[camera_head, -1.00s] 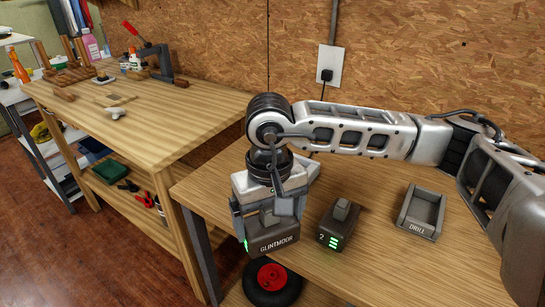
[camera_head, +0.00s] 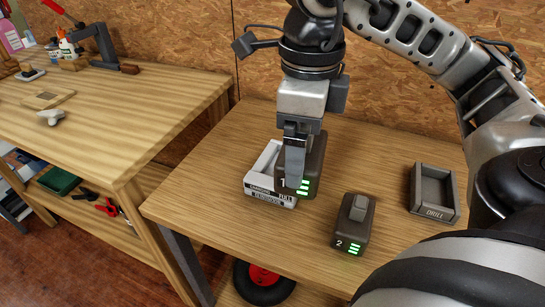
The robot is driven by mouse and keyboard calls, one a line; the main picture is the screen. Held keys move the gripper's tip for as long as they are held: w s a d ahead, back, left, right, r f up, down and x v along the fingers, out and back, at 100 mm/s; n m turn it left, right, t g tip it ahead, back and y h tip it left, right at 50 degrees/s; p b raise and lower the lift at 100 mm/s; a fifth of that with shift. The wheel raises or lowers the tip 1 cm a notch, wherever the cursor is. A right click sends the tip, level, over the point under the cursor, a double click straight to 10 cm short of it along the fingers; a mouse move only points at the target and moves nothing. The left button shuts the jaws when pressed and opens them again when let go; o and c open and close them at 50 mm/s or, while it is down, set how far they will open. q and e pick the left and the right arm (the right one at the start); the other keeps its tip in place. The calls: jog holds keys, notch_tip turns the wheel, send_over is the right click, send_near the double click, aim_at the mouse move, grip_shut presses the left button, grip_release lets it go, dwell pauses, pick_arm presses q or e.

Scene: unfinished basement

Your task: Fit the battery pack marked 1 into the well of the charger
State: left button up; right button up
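The battery pack marked 1 (camera_head: 313,170) is dark grey with green bars on its front. My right gripper (camera_head: 296,150) points down and is shut on its top. The charger (camera_head: 262,191) is a pale tray with lettering on its front edge, on the near table. The pack overlaps the charger's right part in the head view and hides much of its well. I cannot tell whether the pack touches the charger or hangs above it. My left gripper is not in view.
A second pack marked 2 (camera_head: 354,224) stands to the right, near the table's front edge. A grey tray marked DRILL (camera_head: 433,192) lies further right. A wooden workbench (camera_head: 130,120) with tools stands at left. The table's left part is bare.

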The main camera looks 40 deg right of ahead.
jog(key=shift+d+r+m, duration=0.1)
jog(key=shift+d+m, duration=0.05)
jog(key=shift+m, duration=0.35)
jog(key=shift+w+d, duration=0.15)
jog(key=shift+m, duration=0.3)
jog(key=shift+w+d+f, duration=1.2)
jog(key=shift+w+f, duration=0.7)
jog(key=shift+f, duration=0.25)
jog(key=shift+w+d+f, duration=1.15)
jog(key=shift+w+f, duration=0.8)
jog(key=shift+f, duration=0.2)
jog(key=shift+w+d+f, duration=1.2)
jog(key=shift+w+f, duration=0.7)
jog(key=shift+f, duration=0.25)
jog(key=shift+f, duration=0.1)
jog(key=o, duration=1)
jog(key=shift+o, duration=0.2)
